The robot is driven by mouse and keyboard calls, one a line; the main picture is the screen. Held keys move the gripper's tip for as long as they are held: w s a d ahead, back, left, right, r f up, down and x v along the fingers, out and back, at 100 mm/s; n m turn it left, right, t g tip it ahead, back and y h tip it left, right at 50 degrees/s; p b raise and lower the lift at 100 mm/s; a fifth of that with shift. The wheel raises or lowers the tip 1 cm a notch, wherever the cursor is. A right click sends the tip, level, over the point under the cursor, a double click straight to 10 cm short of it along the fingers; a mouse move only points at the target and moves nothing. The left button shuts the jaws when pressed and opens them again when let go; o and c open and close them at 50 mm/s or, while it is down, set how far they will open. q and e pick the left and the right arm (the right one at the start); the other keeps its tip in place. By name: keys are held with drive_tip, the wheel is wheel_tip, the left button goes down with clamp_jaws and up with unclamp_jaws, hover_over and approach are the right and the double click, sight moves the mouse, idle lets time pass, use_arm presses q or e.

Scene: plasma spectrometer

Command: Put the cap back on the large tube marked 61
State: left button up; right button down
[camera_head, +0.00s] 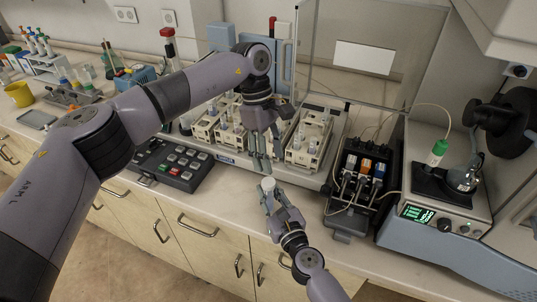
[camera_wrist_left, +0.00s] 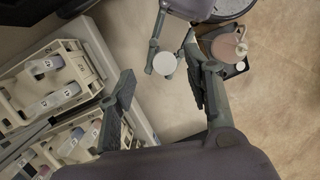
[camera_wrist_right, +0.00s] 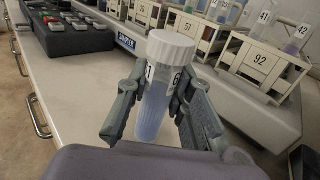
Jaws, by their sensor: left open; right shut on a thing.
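The large tube (camera_wrist_right: 152,118) is upright in my right gripper (camera_wrist_right: 160,88), which is shut on it. Its label partly shows a 6 and a 1. The white ribbed cap (camera_wrist_right: 171,48) sits on top of the tube; I cannot tell how tightly. In the head view the cap (camera_head: 267,184) is just below my left gripper (camera_head: 259,166), which points down, open and empty. In the left wrist view the cap (camera_wrist_left: 165,63) is a white disc beyond and between the open fingers, apart from them.
White racks of numbered tubes (camera_head: 308,145) stand behind the grippers, one marked 92 (camera_wrist_right: 262,58). A dark keypad (camera_head: 172,163) is on the left. A pump unit (camera_head: 358,180) and the spectrometer (camera_head: 440,210) are on the right. The front counter strip is clear.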

use_arm(q)
drive_tip(key=n, duration=1)
drive_tip(key=n+t, duration=0.1)
drive_tip(key=n, duration=0.9)
drive_tip(key=s+r+n+y, duration=0.1)
drive_tip(key=n, duration=1)
drive_tip(key=shift+a+t, duration=0.1)
drive_tip(key=shift+t, duration=0.3)
drive_tip(key=n, duration=0.1)
drive_tip(key=n+y, duration=0.1)
drive_tip(key=shift+f+n+t, duration=0.25)
drive_tip(key=shift+n+t, duration=0.05)
drive_tip(key=shift+n, duration=0.1)
